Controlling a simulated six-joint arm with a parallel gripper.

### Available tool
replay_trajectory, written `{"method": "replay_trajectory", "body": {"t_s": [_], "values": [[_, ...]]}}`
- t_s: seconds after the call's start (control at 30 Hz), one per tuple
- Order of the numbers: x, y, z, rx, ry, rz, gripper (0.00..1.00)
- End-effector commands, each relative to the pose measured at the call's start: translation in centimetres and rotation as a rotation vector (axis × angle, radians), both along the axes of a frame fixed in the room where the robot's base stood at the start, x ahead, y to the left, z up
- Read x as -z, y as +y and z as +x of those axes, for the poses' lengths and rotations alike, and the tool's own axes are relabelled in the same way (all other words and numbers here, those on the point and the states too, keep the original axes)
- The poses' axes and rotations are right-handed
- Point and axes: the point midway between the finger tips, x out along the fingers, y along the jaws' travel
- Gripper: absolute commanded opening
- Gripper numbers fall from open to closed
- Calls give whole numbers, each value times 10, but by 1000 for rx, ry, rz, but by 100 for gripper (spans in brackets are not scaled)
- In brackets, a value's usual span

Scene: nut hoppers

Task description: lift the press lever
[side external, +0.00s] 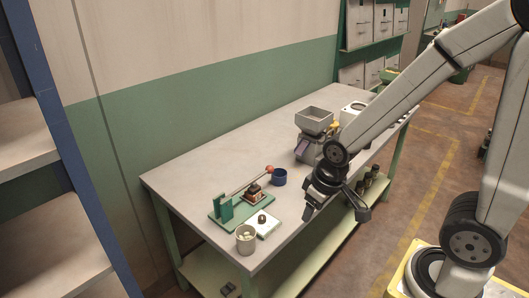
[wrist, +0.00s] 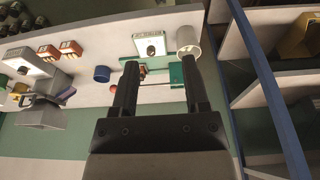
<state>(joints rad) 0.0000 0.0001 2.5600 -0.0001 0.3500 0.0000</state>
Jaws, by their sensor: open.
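The press has a green base (side external: 228,223) with a green post (side external: 225,207) at its left end. Its thin lever (side external: 245,184) runs from the post over a dark and brown block (side external: 254,193) to a red-orange knob (side external: 269,169). Its exact tilt is hard to tell. My gripper (side external: 336,212) is open and empty, above and to the right of the press, apart from the lever. In the wrist view my gripper (wrist: 159,62) shows its fingers spread, with the knob (wrist: 113,89) just left of the left finger. That finger hides part of the lever.
A blue cup (side external: 279,177) stands close to the knob. A white plate with a nut (side external: 263,226) and a pale cup (side external: 246,240) are in front of the press. A grey hopper (side external: 314,121) stands farther back. The bench (side external: 200,165) behind the press is clear, up to the wall.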

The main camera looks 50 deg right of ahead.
Motion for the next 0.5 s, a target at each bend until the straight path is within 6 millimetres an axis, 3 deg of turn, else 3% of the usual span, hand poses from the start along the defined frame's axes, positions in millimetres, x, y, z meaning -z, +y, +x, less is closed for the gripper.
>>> {"method": "replay_trajectory", "body": {"t_s": [0.03,0.1,0.3,0.5], "values": [[0,0,0,0,0,0,59],[0,0,0,-1,0,0,78],[-1,-4,13,-26,-3,-14,78],[-1,-17,52,-115,-10,-65,78]]}}
